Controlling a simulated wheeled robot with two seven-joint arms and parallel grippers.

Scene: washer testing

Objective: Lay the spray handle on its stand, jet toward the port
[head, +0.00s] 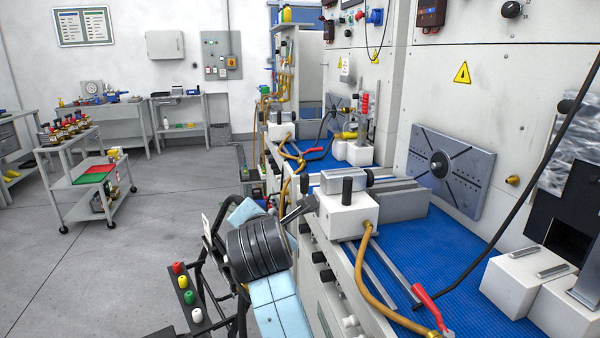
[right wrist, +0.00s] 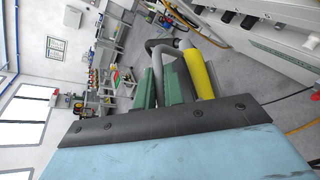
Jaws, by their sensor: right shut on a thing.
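In the right wrist view my right gripper (right wrist: 163,88), with green finger pads, is shut on the spray handle (right wrist: 200,74). The handle has a yellow grip and a grey bent tube. The grip lies alongside the fingers; the exact contact is partly hidden. In the head view the handle and right gripper cannot be made out behind my blue and black arm parts. White blocks with grey bars (head: 512,282), which look like the stand, sit on the blue mat at right. A brass fitting (head: 513,180), possibly the port, is on the wall panel. My left gripper is not in view.
A white block with a black knob (head: 347,212) stands at the bench's left edge. A red lever (head: 428,303) with a tan hose and a black cable cross the blue mat (head: 440,240). A slotted grey plate (head: 450,168) is on the wall.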

